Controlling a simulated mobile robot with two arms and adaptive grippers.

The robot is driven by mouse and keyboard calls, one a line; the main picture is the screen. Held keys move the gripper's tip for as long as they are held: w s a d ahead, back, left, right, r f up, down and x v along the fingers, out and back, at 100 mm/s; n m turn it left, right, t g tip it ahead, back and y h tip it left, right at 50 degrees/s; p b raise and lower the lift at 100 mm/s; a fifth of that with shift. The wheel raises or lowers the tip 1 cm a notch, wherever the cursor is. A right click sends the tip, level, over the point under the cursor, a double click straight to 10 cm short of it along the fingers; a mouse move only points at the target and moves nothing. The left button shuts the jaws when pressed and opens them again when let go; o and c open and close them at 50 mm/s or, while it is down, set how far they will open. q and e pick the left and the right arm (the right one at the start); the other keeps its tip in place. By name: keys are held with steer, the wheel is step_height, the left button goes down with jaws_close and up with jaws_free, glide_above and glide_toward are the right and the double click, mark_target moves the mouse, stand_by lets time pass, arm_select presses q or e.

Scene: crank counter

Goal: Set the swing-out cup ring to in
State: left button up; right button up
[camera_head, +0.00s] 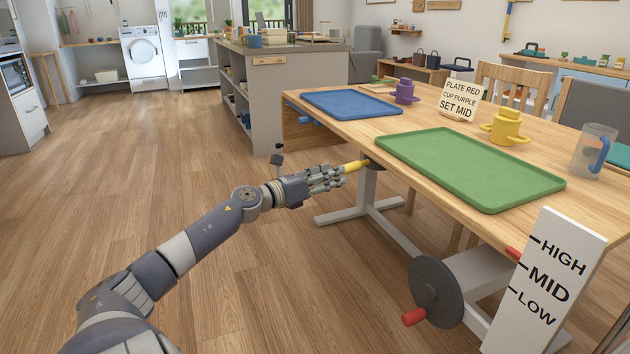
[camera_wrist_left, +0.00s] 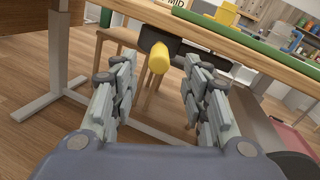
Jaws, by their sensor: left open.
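A yellow handle (camera_head: 355,166) sticks out from a dark fitting (camera_head: 373,164) under the table's long edge. No ring shape shows clearly, so I cannot tell for sure that this is the cup ring. In the left wrist view the yellow handle (camera_wrist_left: 158,58) points toward me, below the dark fitting (camera_wrist_left: 160,38). My left gripper (camera_head: 338,174) is open just in front of the handle. In the wrist view the handle lies beyond the gap between the left gripper's fingers (camera_wrist_left: 158,88), with no visible contact. My right gripper is not in view.
The wooden table (camera_head: 345,130) carries a blue tray (camera_head: 352,103), a green tray (camera_head: 465,165), a purple cup (camera_head: 405,92), a yellow cup (camera_head: 506,127) and a sign (camera_head: 459,101). A crank wheel (camera_head: 437,290) with a red handle stands below, near the HIGH-MID-LOW scale (camera_head: 545,280). Open floor lies left.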

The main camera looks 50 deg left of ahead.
arm_select(q)
steer(key=shift+s+a, duration=0.15)
steer(key=shift+s, duration=2.05)
